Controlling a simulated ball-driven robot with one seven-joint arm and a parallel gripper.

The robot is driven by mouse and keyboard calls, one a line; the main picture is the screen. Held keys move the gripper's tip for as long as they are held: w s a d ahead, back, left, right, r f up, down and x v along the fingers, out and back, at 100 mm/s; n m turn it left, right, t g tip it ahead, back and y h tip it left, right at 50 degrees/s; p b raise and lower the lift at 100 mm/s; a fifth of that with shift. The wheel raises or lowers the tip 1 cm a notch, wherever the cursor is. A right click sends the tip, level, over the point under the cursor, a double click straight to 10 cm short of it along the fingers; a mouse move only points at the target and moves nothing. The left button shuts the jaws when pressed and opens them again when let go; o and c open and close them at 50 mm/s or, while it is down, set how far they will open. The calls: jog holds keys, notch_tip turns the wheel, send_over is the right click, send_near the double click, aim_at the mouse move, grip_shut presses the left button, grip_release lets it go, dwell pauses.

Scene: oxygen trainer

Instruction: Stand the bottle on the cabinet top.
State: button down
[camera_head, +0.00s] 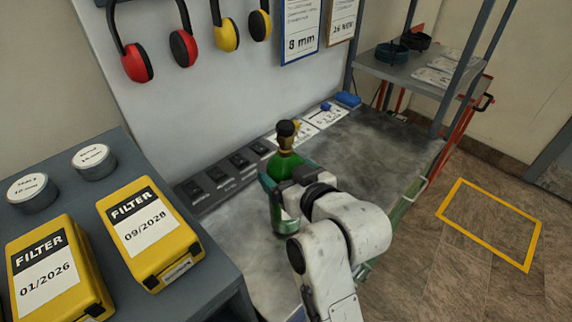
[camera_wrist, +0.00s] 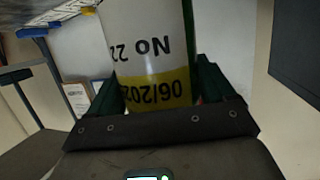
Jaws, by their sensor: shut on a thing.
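The bottle (camera_head: 284,166) is green with a dark cap and stands upright in my gripper, over the grey worktop. My gripper (camera_head: 280,184) is shut around its body. In the wrist view the bottle's white label (camera_wrist: 147,47) and yellow date band fill the space between my jaws (camera_wrist: 160,100). My gripper and arm hide part of the bottle, and I cannot tell whether its base touches the worktop. A dark grey cabinet top (camera_head: 78,194) is at the left, lower than the wall panel.
Two yellow filter boxes (camera_head: 150,234) and two round tins (camera_head: 94,161) occupy much of the cabinet top. Black switches or sockets (camera_head: 215,178) line the back of the worktop (camera_head: 372,150). Ear defenders hang on the panel. A metal shelf rack stands at right.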

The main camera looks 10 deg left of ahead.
jog(key=shift+r, duration=0.15)
jog(key=shift+c, duration=1.5)
grip_release()
jog(key=shift+f, duration=0.3)
jog(key=o, duration=0.3)
jog(key=shift+r, duration=0.1)
